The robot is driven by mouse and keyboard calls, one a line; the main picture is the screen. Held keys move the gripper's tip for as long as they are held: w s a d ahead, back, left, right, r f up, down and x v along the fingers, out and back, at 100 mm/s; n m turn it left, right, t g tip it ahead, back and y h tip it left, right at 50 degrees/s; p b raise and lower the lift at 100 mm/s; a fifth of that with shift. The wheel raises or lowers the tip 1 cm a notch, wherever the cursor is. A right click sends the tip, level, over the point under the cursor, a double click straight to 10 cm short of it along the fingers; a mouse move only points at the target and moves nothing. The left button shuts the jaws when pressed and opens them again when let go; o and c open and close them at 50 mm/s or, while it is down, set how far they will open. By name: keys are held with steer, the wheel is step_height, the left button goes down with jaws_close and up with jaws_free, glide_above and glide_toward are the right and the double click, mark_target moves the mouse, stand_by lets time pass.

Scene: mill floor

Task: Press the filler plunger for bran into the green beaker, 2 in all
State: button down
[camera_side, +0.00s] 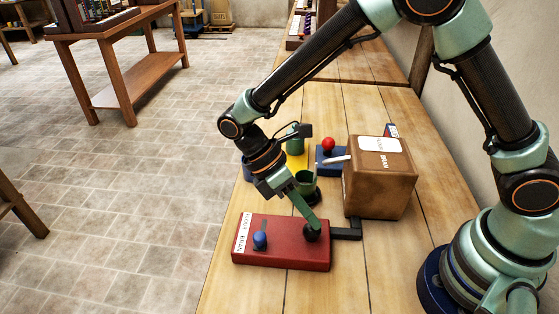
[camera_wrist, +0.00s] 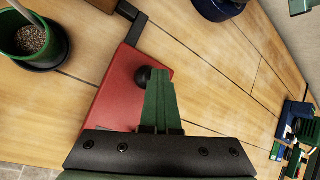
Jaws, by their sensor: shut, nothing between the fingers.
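The bran filler has a brown box (camera_side: 380,180) labelled "BRAN", with a pale spout (camera_side: 337,160) reaching left. A red base plate (camera_side: 285,250) in front joins it by a dark bar and carries a black knob (camera_side: 312,234). A green beaker (camera_side: 305,183) stands on a dark round base near the spout. In the wrist view the beaker (camera_wrist: 17,55) holds grainy brown contents. My gripper (camera_side: 314,226) is shut and empty, its tips at the black knob. The wrist view shows the knob (camera_wrist: 143,76) beside my fingertips (camera_wrist: 158,75); I cannot tell whether they touch.
A blue knob (camera_side: 260,240) stands on the left of the red plate. Bare table lies right of the plate.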

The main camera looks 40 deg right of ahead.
mark_target(308, 226)
steer(key=shift+r, duration=1.3)
steer(key=shift+r, duration=0.1)
steer(key=shift+r, duration=2.4)
steer(key=d+r+m+t+y, duration=0.1)
steer(key=d+r+m+t, duration=0.3)
steer(key=d+m+t, duration=0.2)
steer(key=w+d+r+m+t+y, duration=0.1)
steer(key=d+r+m+t+y, duration=0.1)
steer(key=d+r+m+t, duration=0.3)
steer(key=shift+w+d+r+m+t+y, duration=0.25)
steer(key=shift+d+m+t, duration=0.25)
steer(key=shift+d+m, duration=1.45)
steer(key=shift+d+n, duration=0.3)
steer(key=shift+n, duration=0.05)
